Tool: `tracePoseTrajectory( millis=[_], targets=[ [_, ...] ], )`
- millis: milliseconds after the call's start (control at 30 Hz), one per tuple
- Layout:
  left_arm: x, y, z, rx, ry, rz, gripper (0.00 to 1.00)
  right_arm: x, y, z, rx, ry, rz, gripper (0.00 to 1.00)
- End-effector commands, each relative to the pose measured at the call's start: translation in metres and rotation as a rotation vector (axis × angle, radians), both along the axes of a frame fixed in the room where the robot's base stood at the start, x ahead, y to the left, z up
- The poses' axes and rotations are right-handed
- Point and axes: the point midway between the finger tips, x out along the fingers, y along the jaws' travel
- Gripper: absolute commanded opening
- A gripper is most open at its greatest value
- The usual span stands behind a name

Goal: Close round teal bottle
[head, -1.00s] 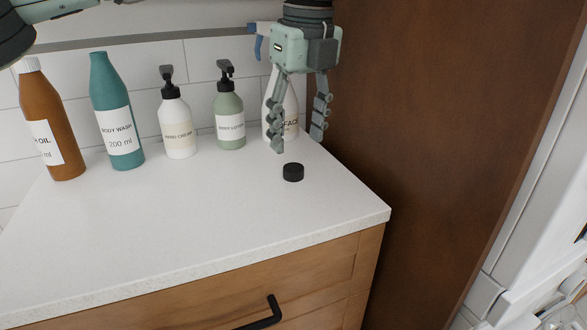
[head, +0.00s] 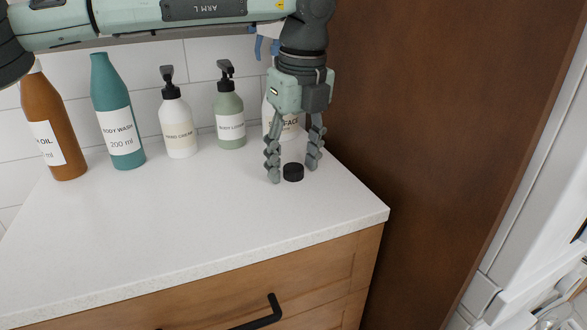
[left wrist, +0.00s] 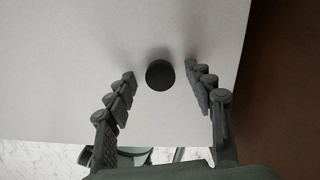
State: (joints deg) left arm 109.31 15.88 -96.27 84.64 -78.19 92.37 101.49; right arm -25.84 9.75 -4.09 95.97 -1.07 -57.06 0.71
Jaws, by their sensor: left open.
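The round teal bottle (head: 117,112), labelled body wash, stands upright on the white counter at the left, with no cap on its neck. A small black round cap (head: 293,172) lies on the counter near its right end. My left gripper (head: 294,174) is open and points down over the cap, with a finger to each side of it. In the left wrist view the cap (left wrist: 160,75) sits between and slightly beyond the open fingertips (left wrist: 159,72), touching neither. My right gripper is not in view.
A brown oil bottle (head: 54,125), a white hand cream pump (head: 177,125), a green lotion pump (head: 230,118) and a white bottle partly hidden behind my gripper stand along the wall. A brown panel (head: 420,130) rises at right. The counter's front (head: 170,220) is clear.

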Motion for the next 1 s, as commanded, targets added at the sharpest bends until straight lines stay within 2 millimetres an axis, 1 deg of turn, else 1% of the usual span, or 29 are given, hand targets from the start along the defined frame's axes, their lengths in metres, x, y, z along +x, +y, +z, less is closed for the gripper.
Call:
tracePoseTrajectory(
  millis=[67,300,333,767,900,1000],
  targets=[
    [0.0,0.0,0.0,0.0,0.0,0.0,0.52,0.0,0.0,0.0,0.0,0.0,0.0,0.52],
    [0.0,0.0,0.0,0.0,0.0,0.0,0.22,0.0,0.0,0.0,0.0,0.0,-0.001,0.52],
    [0.0,0.0,0.0,0.0,0.0,0.0,0.2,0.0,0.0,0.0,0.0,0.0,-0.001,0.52],
    [0.0,0.0,0.003,0.0,-0.001,0.0,0.19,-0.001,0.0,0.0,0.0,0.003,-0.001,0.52],
    [0.001,-0.001,0.014,-0.002,-0.004,0.0,0.19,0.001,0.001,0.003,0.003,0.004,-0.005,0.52],
    [0.001,-0.001,0.029,-0.002,-0.005,0.0,0.19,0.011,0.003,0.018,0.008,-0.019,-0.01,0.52]
  ],
)
